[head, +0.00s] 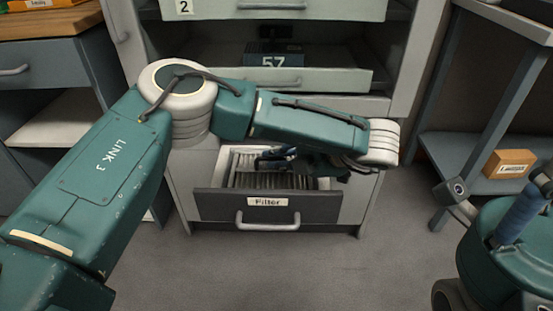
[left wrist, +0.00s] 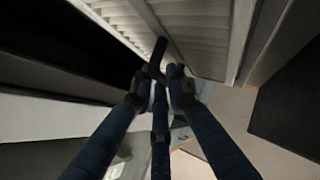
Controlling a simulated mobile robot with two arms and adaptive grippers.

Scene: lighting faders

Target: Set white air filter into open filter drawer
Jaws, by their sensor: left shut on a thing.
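The filter drawer (head: 220,205) is pulled out at the bottom of the cabinet. It has a dark front, a "Filter" label and a bar handle. The white pleated air filter (head: 245,178) shows inside the drawer outline, partly hidden by my left arm and gripper. My left gripper (head: 275,157) is above the drawer. In the left wrist view its blue fingers (left wrist: 160,85) are shut on a dark tab at the edge of the pleated filter (left wrist: 195,22). I cannot tell whether the filter rests fully on the drawer floor. A blue finger of my right gripper (head: 522,208) shows at the right edge.
Above is an open drawer (head: 340,80) holding a dark box marked 57 (head: 272,60). A grey shelf table (head: 440,150) with an orange box (head: 510,163) stands at right. A wood-topped cabinet (head: 40,75) is at left. The floor before the filter drawer is clear.

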